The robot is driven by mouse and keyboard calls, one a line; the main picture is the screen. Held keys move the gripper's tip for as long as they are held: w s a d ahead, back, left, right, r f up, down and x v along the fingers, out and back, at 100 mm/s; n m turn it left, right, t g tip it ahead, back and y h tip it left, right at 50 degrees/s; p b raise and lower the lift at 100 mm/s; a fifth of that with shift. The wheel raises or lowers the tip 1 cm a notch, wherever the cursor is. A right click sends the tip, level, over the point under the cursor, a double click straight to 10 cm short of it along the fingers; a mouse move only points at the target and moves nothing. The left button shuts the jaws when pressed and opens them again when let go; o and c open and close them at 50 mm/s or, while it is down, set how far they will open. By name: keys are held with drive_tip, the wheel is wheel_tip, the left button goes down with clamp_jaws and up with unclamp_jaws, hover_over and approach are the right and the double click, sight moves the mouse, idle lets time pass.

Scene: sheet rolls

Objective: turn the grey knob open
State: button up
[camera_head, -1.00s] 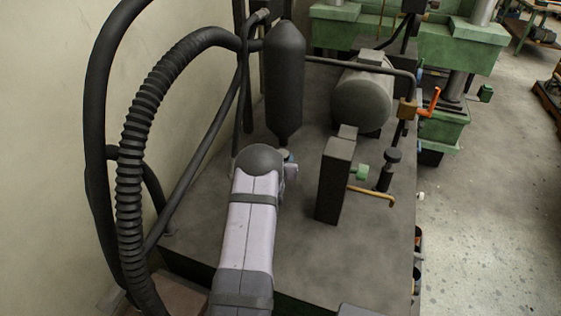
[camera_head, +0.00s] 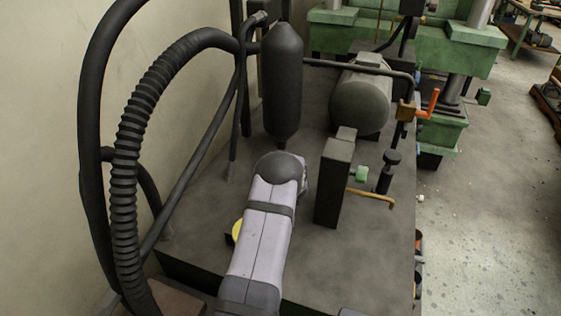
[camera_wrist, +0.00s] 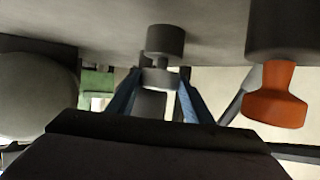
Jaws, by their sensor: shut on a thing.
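In the wrist view, the grey knob (camera_wrist: 158,77) is a dark grey, stepped round piece hanging from a grey surface. The two blue fingers of my gripper (camera_wrist: 161,82) reach up to either side of its narrower part and are shut on it. The fingertips are partly dark and the exact contact is hard to make out. In the head view, my pale arm covers the gripper and the grey knob, so neither can be made out there.
An orange knob (camera_wrist: 275,103) is right of the grey one. In the head view, a black cylinder (camera_head: 283,85) stands behind my arm. A dark block (camera_head: 333,180) with a green knob (camera_head: 361,174) and brass lever (camera_head: 372,196) is at right. A yellow part (camera_head: 237,230) is at left.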

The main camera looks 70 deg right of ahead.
drive_tip(key=shift+d+r, duration=0.1)
drive_tip(key=shift+r, duration=0.2)
drive_tip(key=o, duration=1)
drive_tip(key=shift+o, duration=0.2)
drive_tip(key=shift+f, duration=0.15)
drive_tip(key=shift+a, duration=0.2)
drive_tip(key=b+v, duration=0.1)
drive_tip(key=v, duration=0.6)
